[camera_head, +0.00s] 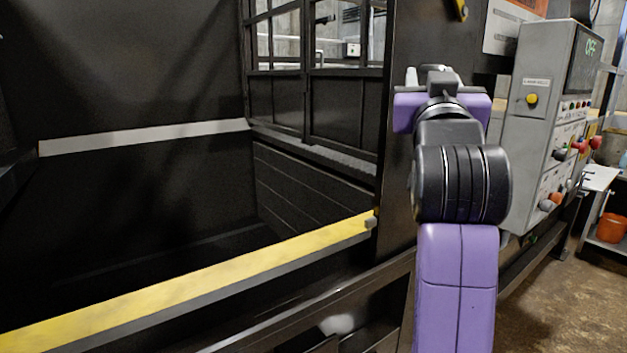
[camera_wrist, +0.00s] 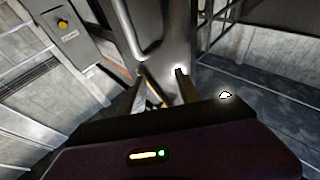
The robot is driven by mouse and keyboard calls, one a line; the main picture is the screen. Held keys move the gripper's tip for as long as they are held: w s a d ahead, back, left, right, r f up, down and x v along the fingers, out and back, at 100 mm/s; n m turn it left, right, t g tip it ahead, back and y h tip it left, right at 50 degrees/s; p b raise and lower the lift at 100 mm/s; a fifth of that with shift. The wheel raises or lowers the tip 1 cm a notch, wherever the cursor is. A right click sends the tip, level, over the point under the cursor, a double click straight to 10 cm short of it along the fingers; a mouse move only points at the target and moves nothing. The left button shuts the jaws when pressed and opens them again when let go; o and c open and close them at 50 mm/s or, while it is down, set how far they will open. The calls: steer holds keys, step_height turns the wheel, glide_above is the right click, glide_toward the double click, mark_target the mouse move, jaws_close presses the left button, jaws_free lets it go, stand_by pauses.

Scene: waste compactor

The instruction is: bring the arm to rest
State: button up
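My arm reaches forward in the head view, in front of the dark post between the compactor opening and the control cabinet. My gripper is mostly hidden behind my wrist in that view. In the wrist view, my gripper (camera_wrist: 160,82) shows two dark fingers standing apart. I see nothing held between them; background shows through the gap. The compactor (camera_head: 200,190) has a wide dark opening that looks empty where I can see in. A grey post with a curved metal bar (camera_wrist: 135,35) is beyond the fingers, and I cannot tell whether they touch it.
The control cabinet (camera_head: 524,125) stands close right of my arm, with a yellow button (camera_head: 531,99), red knobs and a green lit display. A yellow edge bar (camera_head: 200,280) crosses the opening's front. A barred gate (camera_head: 315,75) is behind. An orange bucket (camera_head: 610,228) is far right.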

steer(key=s+a+f+n+y, duration=0.15)
steer(key=s+f, duration=0.35)
steer(key=f, duration=0.5)
steer(key=s+f+n+y, duration=0.25)
steer(key=s+f, duration=0.25)
steer(key=f, duration=0.4)
steer(key=s+a+f+n+y, duration=0.1)
steer(key=s+f+y, duration=0.3)
steer(key=f, duration=0.6)
steer(key=s+d+f+m+g+h, duration=0.1)
steer(key=s+f+g, duration=0.1)
steer(key=s+f, duration=0.5)
steer(key=s+d+f+g, duration=0.1)
steer(key=s+f, duration=0.6)
steer(key=s, duration=1)
steer(key=s+d+f+m+g+h, duration=0.1)
steer(key=s+f, duration=0.5)
steer(key=s, duration=0.6)
steer(key=d+g, duration=0.1)
steer(key=g, duration=0.1)
steer(key=shift+s+f+m+g+h, duration=0.25)
steer(key=shift+f+m+g+h, duration=0.05)
steer(key=shift+f+g, duration=0.1)
steer(key=shift+d, duration=0.1)
